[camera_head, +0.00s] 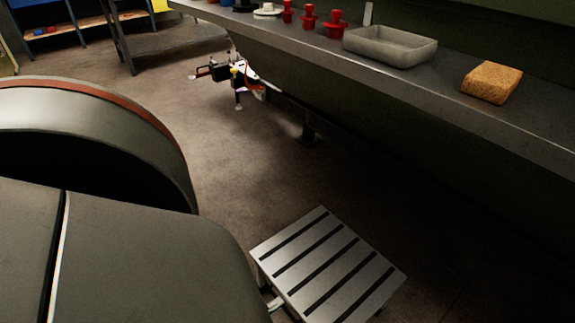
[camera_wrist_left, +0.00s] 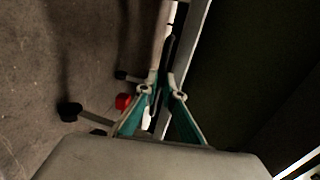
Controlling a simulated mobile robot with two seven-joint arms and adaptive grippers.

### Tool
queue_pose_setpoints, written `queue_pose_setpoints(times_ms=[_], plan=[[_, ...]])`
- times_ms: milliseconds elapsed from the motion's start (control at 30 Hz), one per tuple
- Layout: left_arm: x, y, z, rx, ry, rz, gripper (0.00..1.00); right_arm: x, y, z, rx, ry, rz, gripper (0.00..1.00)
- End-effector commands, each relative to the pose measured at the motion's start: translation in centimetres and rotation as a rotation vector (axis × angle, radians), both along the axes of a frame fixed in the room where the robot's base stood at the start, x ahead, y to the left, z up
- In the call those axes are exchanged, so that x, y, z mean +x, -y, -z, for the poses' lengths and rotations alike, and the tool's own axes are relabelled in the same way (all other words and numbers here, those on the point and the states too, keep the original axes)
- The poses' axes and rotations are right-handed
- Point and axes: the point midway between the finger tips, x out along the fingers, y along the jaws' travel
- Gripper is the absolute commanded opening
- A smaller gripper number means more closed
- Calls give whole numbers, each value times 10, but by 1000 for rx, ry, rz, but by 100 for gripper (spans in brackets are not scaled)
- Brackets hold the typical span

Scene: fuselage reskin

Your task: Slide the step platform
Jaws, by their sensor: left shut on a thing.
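The step platform (camera_head: 328,262) stands on the floor at the bottom middle of the head view. It has a pale metal top with dark slots running across it. My left gripper (camera_head: 273,304) is at its left edge, mostly hidden by the big dark shape in front. Legs with black feet show to the left of the fingers. My right gripper is not in view.
A long workbench (camera_head: 440,85) runs along the right, with a grey tray (camera_head: 390,46), a tan block (camera_head: 491,82) and red pieces (camera_head: 309,18). A cabled device with white cups (camera_head: 236,76) sits beyond. Open floor (camera_head: 240,170) lies behind the platform.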

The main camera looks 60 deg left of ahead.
Motion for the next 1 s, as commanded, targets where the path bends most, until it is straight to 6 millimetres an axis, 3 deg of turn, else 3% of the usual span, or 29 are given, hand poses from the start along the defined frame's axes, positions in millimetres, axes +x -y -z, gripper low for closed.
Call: queue_pose_setpoints(times_ms=[200, 533, 567, 600, 1000], plan=[[-13, 2, 0, 2, -1, -1, 0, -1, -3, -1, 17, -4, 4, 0], [-13, 1, 0, 3, -1, -1, 0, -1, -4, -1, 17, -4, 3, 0], [-13, 1, 0, 2, -1, -2, 13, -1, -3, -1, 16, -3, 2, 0], [-13, 1, 0, 2, -1, -2, 15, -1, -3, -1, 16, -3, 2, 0], [-18, 3, -1, 1, -1, -1, 15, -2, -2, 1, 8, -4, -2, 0]])
